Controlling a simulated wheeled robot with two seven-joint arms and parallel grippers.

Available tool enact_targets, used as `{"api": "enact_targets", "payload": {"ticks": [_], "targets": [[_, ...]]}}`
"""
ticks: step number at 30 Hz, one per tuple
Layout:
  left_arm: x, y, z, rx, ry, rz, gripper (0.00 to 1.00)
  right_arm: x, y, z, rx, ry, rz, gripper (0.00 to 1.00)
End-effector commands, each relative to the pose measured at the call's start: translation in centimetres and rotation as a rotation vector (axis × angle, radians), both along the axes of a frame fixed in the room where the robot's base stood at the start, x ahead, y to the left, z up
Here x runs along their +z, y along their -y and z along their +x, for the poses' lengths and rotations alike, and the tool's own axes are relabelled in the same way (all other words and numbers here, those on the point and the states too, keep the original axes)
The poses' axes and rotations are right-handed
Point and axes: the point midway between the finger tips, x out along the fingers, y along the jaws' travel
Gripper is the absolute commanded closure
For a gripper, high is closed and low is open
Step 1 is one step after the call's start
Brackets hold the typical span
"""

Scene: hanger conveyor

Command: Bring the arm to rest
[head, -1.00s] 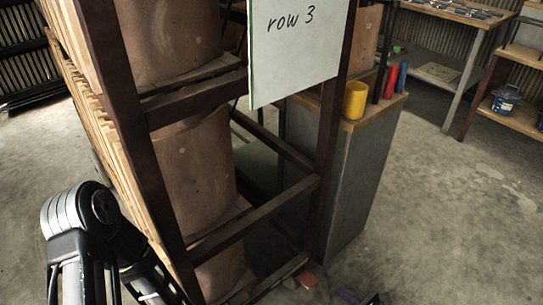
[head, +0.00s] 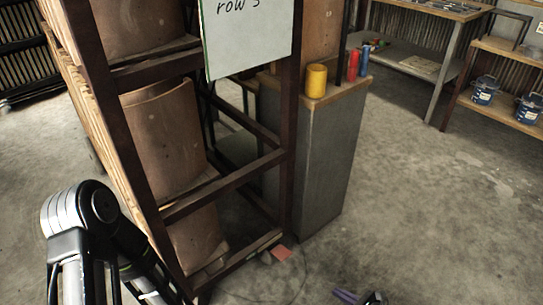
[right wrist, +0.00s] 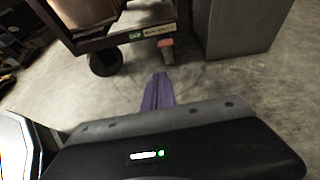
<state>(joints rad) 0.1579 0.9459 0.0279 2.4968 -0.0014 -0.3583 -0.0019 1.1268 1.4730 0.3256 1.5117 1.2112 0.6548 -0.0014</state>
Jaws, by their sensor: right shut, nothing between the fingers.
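My right gripper (head: 340,296) shows at the bottom edge of the head view, its purple fingers pointing left, with only a small part in the picture. In the right wrist view its purple fingers (right wrist: 157,90) lie together, shut and empty, above the concrete floor. They point toward the foot of a dark rack and appear apart from it. A black and silver arm link of mine stands at the lower left of the head view; my left gripper is not in view.
The dark rack (head: 290,150) with curved brown panels and a "row 3" sign (head: 245,40) stands close ahead. Beside it is a grey cabinet (head: 325,150) with a yellow cup (head: 316,76). Workbenches with blue pots (head: 485,90) stand behind. Floor at right is clear.

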Motion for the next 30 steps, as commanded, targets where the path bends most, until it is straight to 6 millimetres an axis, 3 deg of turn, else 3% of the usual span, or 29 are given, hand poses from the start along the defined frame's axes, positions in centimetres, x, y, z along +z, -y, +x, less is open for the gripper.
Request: {"api": "enact_targets", "payload": {"ticks": [5, 11, 14, 18, 24, 30], "targets": [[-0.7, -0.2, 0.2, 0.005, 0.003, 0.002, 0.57, -0.5, -3.0, -1.2, 0.121, -0.013, -0.047, 1.0], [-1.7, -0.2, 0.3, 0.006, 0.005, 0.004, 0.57, -1.3, -7.1, -4.1, 0.327, -0.029, -0.143, 1.0], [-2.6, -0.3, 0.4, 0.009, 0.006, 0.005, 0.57, -2.0, -9.6, -6.6, 0.485, -0.029, -0.227, 1.0], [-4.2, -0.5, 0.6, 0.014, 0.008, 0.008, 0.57, -3.1, -12.5, -11.5, 0.784, 0.002, -0.408, 1.0], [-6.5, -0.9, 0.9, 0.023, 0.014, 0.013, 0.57, -3.9, -13.3, -17.4, 1.212, 0.156, -0.731, 1.0], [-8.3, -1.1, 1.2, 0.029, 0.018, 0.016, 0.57, -3.1, -13.1, -19.6, 1.486, 0.384, -0.986, 1.0]]}}
